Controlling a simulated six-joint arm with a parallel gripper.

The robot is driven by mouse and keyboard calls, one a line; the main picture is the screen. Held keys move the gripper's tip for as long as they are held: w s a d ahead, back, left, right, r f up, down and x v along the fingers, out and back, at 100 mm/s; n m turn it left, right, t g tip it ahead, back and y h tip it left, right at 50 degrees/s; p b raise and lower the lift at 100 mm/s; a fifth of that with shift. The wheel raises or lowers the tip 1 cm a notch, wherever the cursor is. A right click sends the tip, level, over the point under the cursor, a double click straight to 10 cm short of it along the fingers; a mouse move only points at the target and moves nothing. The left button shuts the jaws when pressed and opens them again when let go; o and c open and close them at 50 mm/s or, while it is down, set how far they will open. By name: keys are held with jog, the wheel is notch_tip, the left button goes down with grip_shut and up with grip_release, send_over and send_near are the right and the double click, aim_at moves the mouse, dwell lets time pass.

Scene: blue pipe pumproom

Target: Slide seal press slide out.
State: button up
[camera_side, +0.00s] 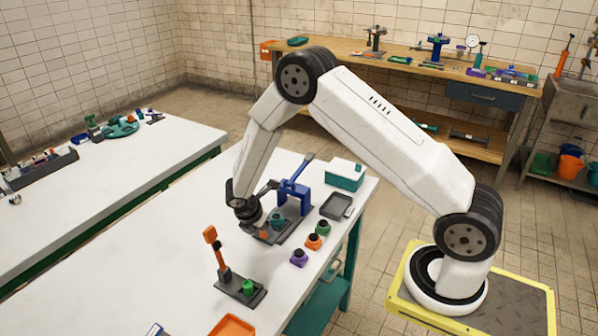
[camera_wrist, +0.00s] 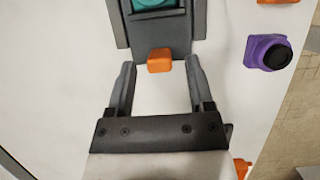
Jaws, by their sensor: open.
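The seal press (camera_side: 295,192) is a blue frame with a lever on a grey base, on the white bench in the side view. Its slide (camera_wrist: 165,30) shows in the wrist view as a grey plate with a teal seat (camera_wrist: 153,4) at the top edge. An orange knob (camera_wrist: 159,60) sits at the slide's near end. My gripper (camera_wrist: 160,67) is open, its two fingers to the left and right of the knob, with gaps on both sides. In the side view my gripper (camera_side: 257,223) is low at the press's front end, and its fingers are hard to make out.
Purple (camera_side: 299,258) and orange (camera_side: 313,242) pieces with black tops stand right of the press. A grey tray (camera_side: 336,206) and teal box (camera_side: 345,175) lie behind them. An orange-handled lever fixture (camera_side: 219,255) stands in front. The bench left of the press is clear.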

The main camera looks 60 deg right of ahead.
jog(key=v, duration=0.6)
jog(key=shift+a+r, duration=0.15)
dwell(0.3)
jog(key=s+a+r+m+t+y, duration=0.1)
jog(key=s+a+r+m+y, duration=0.1)
jog(key=s+r+m, duration=0.3)
jog(key=s+a+r+m+t+y, duration=0.1)
jog(key=s+r+m, duration=0.5)
jog(key=s+m, duration=0.6)
jog(key=shift+a+m+t+y, duration=0.3)
jog(key=shift+a+m+y, duration=0.3)
jog(key=shift+a, duration=0.4)
